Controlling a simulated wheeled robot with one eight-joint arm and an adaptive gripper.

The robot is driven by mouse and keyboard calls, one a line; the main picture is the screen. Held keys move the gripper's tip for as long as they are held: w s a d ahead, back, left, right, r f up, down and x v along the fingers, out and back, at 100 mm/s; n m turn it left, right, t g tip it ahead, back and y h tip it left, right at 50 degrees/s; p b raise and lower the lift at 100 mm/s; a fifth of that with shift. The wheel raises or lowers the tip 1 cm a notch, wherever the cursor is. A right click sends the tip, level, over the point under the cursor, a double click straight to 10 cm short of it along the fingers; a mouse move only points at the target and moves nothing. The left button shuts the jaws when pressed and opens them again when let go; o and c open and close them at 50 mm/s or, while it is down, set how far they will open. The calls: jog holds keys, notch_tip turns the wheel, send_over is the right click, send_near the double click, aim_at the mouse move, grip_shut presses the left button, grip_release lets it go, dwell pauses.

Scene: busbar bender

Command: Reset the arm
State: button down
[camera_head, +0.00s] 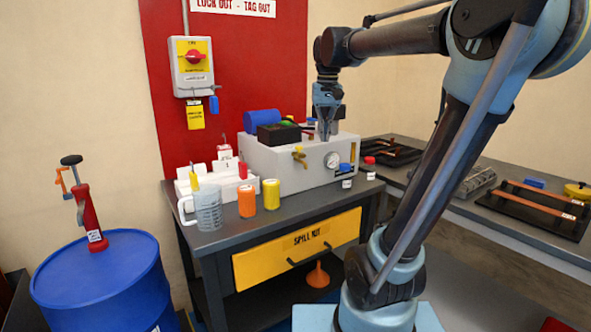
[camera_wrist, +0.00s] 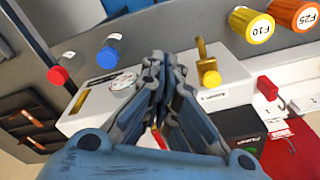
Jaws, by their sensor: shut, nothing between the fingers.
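Whether the fingertips touch the box top cannot be told.
A measuring jug (camera_head: 208,210), orange jar (camera_head: 246,201) and yellow jar (camera_head: 271,194) stand in front. A blue drum (camera_head: 100,275) stands left. The right bench (camera_head: 460,208) holds racks.

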jog(key=s+d+f, duration=0.3)
jog(key=s+f, duration=0.3)
jog(key=f, duration=0.3)
jog(key=s+d+f+t, duration=0.1)
jog(key=s+d+f, duration=0.2)
jog(key=s+f, duration=0.4)
jog(key=s+d+f, duration=0.4)
jog(key=s+f, duration=0.3)
jog(key=f, duration=0.4)
jog(key=shift+s+f, duration=0.15)
jog(key=shift+s, duration=0.05)
jog(key=w+a+r+n, duration=0.35)
jog(key=w+r, duration=0.25)
jog(key=r, duration=0.3)
jog(key=w+a+r+n, duration=0.2)
jog(key=w+r+n, duration=0.3)
jog(key=r, duration=0.4)
jog(key=w+a+r+n, duration=0.2)
jog(key=w+r+n, duration=0.1)
jog(key=w+r, duration=0.5)
jog(key=w+a+r+n+g, duration=0.1)
jog(key=w+a+r+n, duration=1.1)
jog(key=a+r, duration=0.5)
notch_tip(320, 180, up, 2)
jog(key=shift+w+n+g, duration=0.35)
jog(key=shift+w+g, duration=0.05)
jog(key=shift+w, duration=0.6)
